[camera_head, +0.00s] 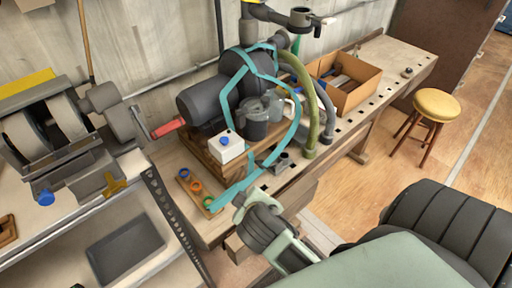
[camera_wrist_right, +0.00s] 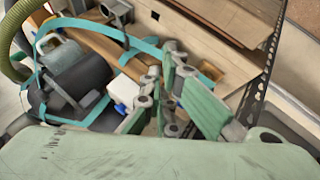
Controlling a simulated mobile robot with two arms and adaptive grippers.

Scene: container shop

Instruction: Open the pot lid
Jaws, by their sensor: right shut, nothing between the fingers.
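A dark grey pot (camera_head: 256,128) stands on the wooden workbench beside the motor machine in the head view. A grey lid (camera_head: 252,104) appears to sit on its top. Teal straps run around the machine and past the pot. My right gripper (camera_head: 243,203) is shut and empty, lower in the picture than the pot and apart from it, near the bench's front edge. In the right wrist view its fingers (camera_wrist_right: 172,60) show in front of the bench. My left gripper is not in view.
A white box with a blue button (camera_head: 227,146) stands left of the pot. A green hose (camera_head: 309,110) arches at its right. A wooden board with coloured rings (camera_head: 195,187) lies left of my gripper. An open cardboard box (camera_head: 352,92) and a yellow stool (camera_head: 437,104) are farther right.

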